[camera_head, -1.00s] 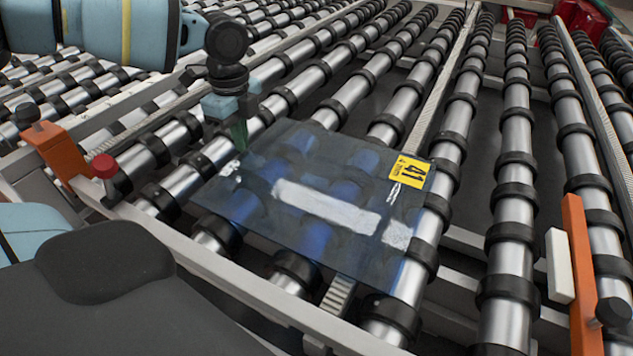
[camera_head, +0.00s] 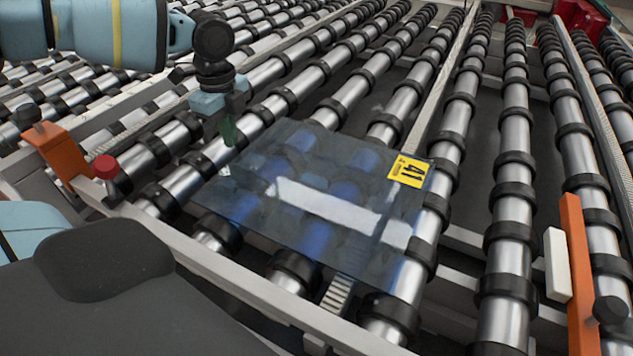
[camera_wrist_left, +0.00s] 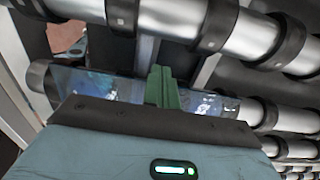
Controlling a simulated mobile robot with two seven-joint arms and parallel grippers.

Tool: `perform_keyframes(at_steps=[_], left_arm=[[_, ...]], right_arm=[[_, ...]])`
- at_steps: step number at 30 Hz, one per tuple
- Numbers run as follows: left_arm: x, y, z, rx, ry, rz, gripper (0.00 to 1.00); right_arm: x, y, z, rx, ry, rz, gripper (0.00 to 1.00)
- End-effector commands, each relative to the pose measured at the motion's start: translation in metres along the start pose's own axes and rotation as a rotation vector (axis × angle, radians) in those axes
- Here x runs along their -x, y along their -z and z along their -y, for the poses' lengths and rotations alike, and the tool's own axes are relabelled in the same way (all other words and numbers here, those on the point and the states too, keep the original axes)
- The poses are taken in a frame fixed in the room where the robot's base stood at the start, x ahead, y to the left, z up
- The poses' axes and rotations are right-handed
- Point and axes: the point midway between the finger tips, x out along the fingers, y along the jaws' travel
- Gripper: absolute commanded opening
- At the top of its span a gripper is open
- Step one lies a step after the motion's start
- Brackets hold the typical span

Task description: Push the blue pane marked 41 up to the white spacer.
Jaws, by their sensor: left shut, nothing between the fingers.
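The blue pane marked 41 (camera_head: 315,245) lies flat across the rollers in the middle of the head view, its yellow 41 label (camera_head: 408,171) at its right corner. The white spacer (camera_head: 558,264) is on an orange bar at the right, with a wide gap of rollers between it and the pane. My left gripper (camera_head: 228,132) is shut and empty, its green fingers at the pane's left edge; I cannot tell whether they touch it. In the left wrist view the green fingers (camera_wrist_left: 162,87) stand in front of part of the pane (camera_wrist_left: 100,84). My right gripper is not in view.
An orange bracket (camera_head: 57,152) and a red button (camera_head: 104,166) stand on the frame at the left. The rollers between pane and spacer are clear.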

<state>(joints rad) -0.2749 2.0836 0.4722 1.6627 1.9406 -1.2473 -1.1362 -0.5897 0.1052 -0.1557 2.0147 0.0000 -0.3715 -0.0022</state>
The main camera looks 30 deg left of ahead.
Motion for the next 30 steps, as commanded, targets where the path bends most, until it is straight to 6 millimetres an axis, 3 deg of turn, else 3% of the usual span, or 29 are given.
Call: perform_keyframes(at_steps=[30], left_arm=[[-0.015,0.0,0.0,0.001,0.001,0.0,0.0]], right_arm=[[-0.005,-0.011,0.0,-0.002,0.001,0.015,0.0]])
